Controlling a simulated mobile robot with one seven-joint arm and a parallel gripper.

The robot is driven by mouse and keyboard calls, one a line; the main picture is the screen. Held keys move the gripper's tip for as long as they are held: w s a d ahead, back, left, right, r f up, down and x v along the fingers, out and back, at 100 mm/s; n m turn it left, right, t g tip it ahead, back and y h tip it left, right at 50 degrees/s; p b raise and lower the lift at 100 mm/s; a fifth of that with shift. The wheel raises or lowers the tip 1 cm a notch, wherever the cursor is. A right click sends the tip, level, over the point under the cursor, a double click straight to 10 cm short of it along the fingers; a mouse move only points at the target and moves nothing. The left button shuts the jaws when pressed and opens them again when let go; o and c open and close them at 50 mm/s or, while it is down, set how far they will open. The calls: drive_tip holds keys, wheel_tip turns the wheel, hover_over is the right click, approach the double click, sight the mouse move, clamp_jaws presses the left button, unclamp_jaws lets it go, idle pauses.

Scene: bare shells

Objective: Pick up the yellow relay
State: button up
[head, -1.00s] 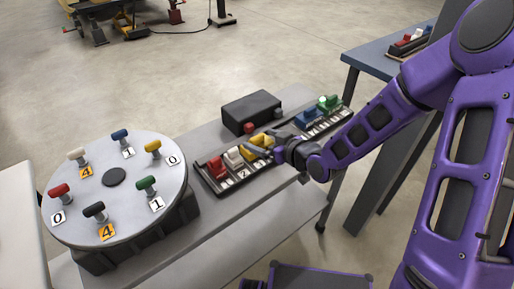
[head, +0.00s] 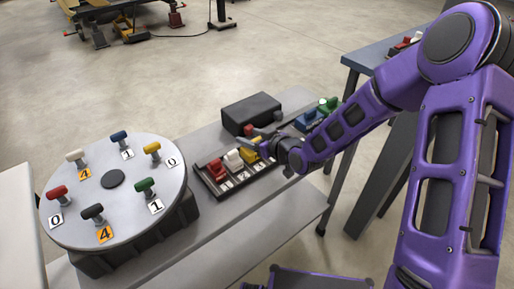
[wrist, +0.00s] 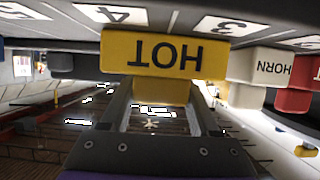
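The yellow relay (head: 250,150) stands in the rack (head: 215,188) on the grey bench, between the white relay (head: 233,158) and my gripper's wrist. In the wrist view the yellow relay (wrist: 153,52) is large and central, with "HOT" upside down on its face. My gripper (head: 254,145) is at the relay, partly covering it in the head view. In the wrist view the gripper (wrist: 160,95) appears open, one finger to each side of the relay's narrower part. Contact between fingers and relay cannot be told.
A red relay (head: 216,170) and the white relay are left of the yellow one; blue (head: 308,120) and green (head: 328,104) ones are right. A black box (head: 250,112) stands behind. A round table (head: 115,205) with several coloured knobs is at left.

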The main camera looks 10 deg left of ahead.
clamp_jaws()
